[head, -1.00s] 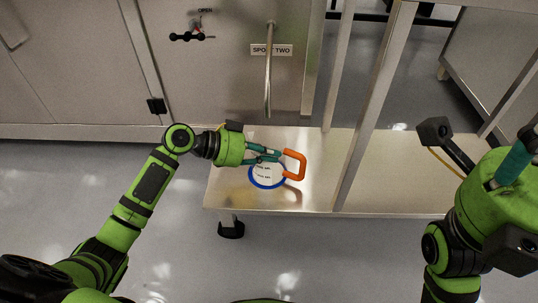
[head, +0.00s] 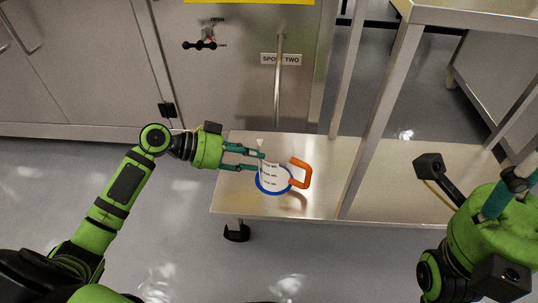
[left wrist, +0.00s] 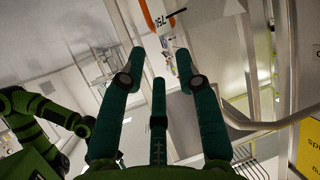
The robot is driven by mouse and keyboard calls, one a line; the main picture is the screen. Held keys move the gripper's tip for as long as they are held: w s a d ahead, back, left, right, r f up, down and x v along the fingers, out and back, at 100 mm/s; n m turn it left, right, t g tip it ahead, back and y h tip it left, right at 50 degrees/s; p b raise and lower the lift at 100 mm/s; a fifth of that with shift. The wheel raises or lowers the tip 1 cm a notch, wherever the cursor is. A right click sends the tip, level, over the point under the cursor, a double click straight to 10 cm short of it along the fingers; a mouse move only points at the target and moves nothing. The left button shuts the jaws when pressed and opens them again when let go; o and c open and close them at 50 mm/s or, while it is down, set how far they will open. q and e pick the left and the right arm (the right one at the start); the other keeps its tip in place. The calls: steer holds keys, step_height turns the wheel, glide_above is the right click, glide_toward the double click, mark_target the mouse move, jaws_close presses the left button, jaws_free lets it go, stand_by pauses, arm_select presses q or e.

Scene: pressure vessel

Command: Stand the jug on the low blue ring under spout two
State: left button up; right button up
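The jug (head: 272,174) is white with dark markings and an orange handle (head: 303,172) on its right. It stands upright on the low blue ring (head: 275,192), whose blue edge shows around its base. Spout two (head: 278,85) is a vertical metal pipe above and behind it in the head view. My left gripper (head: 258,161) is open, just left of the jug, with no grip on it. In the left wrist view the jug (left wrist: 158,14) shows ahead of the spread fingers. My right gripper (head: 510,190) is at the far right, away from the jug; its opening is unclear.
The steel shelf (head: 245,205) is bare around the ring. A metal post (head: 378,115) rises right of the jug. A cabinet with a small valve handle (head: 205,44) and a "SPOUT TWO" label (head: 281,59) stands behind. Open floor lies in front.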

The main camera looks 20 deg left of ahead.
arm_select(q)
steer(key=p+v, duration=0.1)
steer(key=v, duration=0.4)
